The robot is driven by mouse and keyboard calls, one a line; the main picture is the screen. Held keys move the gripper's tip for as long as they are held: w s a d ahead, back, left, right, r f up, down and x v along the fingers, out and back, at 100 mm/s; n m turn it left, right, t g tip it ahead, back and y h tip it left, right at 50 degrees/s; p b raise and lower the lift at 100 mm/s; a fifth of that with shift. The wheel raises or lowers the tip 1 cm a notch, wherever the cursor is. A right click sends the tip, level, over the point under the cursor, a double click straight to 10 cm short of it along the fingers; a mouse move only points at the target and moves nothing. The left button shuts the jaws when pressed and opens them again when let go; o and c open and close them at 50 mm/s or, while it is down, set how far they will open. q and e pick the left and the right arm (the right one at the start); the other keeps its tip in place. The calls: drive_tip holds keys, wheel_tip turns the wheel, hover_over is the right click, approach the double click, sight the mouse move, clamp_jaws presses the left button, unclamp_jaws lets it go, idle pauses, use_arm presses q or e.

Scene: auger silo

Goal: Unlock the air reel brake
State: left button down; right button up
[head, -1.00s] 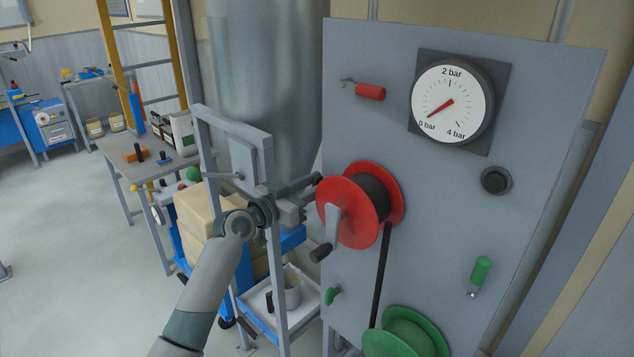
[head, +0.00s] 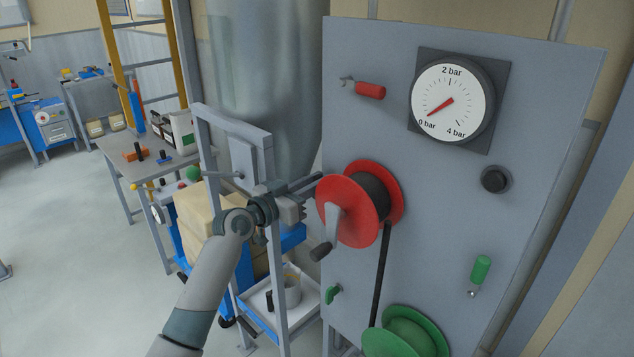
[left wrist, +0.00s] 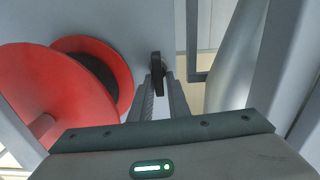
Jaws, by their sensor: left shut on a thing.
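The red reel (head: 350,208) with a dark hose and a crank handle (head: 326,236) is mounted on the grey panel. My left gripper (head: 314,184) is just left of the reel, by the panel's left edge. In the left wrist view my left gripper (left wrist: 160,88) is shut on a small dark lever (left wrist: 157,68), with the red reel (left wrist: 60,95) to its left. The lever cannot be made out in the head view. A green reel (head: 405,335) sits lower on the panel. My right gripper is not in view.
The panel (head: 440,200) also carries a gauge (head: 452,103) reading near 0 bar, a red-handled valve (head: 369,91), a black knob (head: 495,180) and a green handle (head: 481,270). A metal frame (head: 200,150) and a silo (head: 265,70) stand close behind my left arm.

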use_arm(q)
drive_tip(key=shift+f+n, duration=0.1)
drive_tip(key=shift+n, duration=0.4)
drive_tip(key=shift+w+a+f+n+p, duration=0.25)
drive_tip(key=shift+n+p, duration=0.45)
drive_tip(key=shift+n, duration=2.05)
drive_tip(key=shift+w+a+f+n+p, duration=0.1)
drive_tip(key=shift+f+n+p, duration=0.45)
drive_tip(key=shift+n, duration=2.15)
drive_tip(key=shift+w+a+f+n+p, duration=0.15)
drive_tip(key=shift+n+p, duration=0.75)
drive_tip(key=shift+n, duration=1.85)
drive_tip(key=c, duration=1.8)
unclamp_jaws()
drive_tip(key=shift+c, duration=0.2)
drive_tip(key=shift+r, duration=0.15)
